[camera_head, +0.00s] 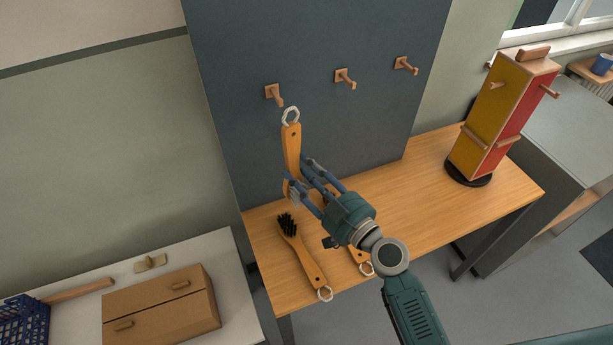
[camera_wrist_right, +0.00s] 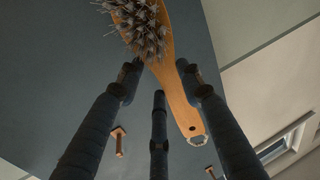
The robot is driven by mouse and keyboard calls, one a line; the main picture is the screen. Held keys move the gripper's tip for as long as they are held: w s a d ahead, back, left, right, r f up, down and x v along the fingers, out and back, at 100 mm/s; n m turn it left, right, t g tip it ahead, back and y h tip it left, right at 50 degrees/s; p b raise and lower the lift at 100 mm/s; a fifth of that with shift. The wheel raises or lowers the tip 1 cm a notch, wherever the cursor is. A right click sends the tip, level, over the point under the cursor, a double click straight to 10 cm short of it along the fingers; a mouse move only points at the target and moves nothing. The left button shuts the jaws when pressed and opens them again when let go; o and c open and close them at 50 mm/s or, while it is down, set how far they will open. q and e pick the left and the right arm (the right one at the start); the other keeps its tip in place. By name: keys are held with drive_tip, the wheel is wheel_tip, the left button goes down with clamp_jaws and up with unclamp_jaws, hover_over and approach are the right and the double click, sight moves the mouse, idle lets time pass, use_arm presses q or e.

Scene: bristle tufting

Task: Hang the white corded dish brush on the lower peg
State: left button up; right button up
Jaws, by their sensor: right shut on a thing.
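A wooden dish brush (camera_head: 291,146) with a white cord loop (camera_head: 290,116) is gripped by my right gripper (camera_head: 303,180). It is upright, handle end up, in front of the dark board. In the right wrist view, the brush (camera_wrist_right: 179,98) shows grey bristles, and the cord (camera_wrist_right: 197,140) is at the far handle end. The loop appears just below and right of the left board peg (camera_head: 276,95); I cannot tell the depth gap. Other board pegs are the middle peg (camera_head: 346,78) and right peg (camera_head: 405,66). My left gripper is out of view.
A black-bristled brush (camera_head: 303,255) with a white loop lies on the wooden table (camera_head: 400,215). Another brush (camera_head: 360,256) lies partly hidden under my right gripper. A yellow-and-red pegged tower (camera_head: 494,117) stands at right.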

drive_tip(key=w+a+f+b, duration=0.1)
drive_tip(key=w+a, duration=0.1)
drive_tip(key=w, duration=0.5)
drive_tip(key=shift+a, duration=0.15)
idle(0.4)
drive_tip(key=shift+f, duration=0.1)
idle(0.5)
drive_tip(key=o, duration=1.2)
drive_tip(key=shift+o, duration=0.2)
drive_tip(key=b+v, duration=0.1)
drive_tip(key=v, duration=0.6)
idle(0.6)
